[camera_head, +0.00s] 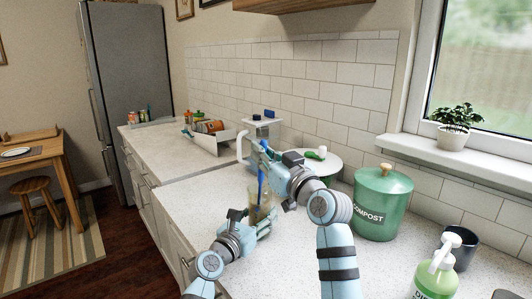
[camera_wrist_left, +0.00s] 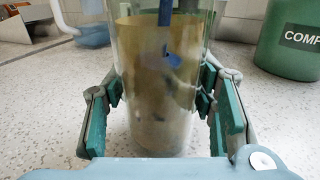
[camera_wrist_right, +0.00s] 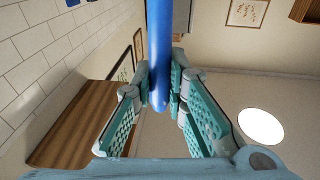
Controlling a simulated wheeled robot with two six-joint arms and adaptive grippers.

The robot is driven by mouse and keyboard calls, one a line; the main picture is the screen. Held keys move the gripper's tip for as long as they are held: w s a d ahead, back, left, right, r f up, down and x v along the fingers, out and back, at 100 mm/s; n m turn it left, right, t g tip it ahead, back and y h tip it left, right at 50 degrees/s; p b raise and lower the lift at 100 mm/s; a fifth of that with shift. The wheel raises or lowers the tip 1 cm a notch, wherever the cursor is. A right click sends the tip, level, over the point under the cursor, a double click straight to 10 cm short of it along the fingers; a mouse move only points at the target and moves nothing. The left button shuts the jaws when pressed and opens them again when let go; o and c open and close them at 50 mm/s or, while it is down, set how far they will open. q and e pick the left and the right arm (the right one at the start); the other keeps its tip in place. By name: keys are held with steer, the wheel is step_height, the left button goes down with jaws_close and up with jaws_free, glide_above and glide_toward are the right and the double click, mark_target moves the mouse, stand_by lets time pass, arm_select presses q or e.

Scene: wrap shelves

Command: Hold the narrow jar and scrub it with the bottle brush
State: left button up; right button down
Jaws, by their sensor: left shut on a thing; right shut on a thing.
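The narrow jar (camera_head: 257,213) is tall clear glass with brownish residue on its walls. It stands upright on the speckled counter, and it fills the middle of the left wrist view (camera_wrist_left: 155,110). My left gripper (camera_head: 262,226) is shut around the jar, one finger on each side. My right gripper (camera_head: 264,152) is above the jar, shut on the blue handle of the bottle brush (camera_wrist_right: 158,45). The brush (camera_head: 261,184) points down into the jar. A blue part shows through the glass in the left wrist view (camera_wrist_left: 166,38); its bristles are hard to make out.
A green compost bin (camera_head: 382,205) stands right of my right arm. A soap bottle (camera_head: 436,275) and a dark cup (camera_head: 460,246) are at the lower right. Behind are a white round plate (camera_head: 326,167) and a tray of items (camera_head: 213,140).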

mark_target(261, 140)
steer(key=shift+s+a, duration=0.2)
steer(key=shift+a, duration=0.1)
step_height(261, 140, up, 6)
steer(key=shift+f, duration=3)
steer(key=shift+w+d, duration=0.35)
steer(key=shift+d, duration=0.25)
steer(key=shift+s+d, duration=0.1)
steer(key=shift+d, duration=0.1)
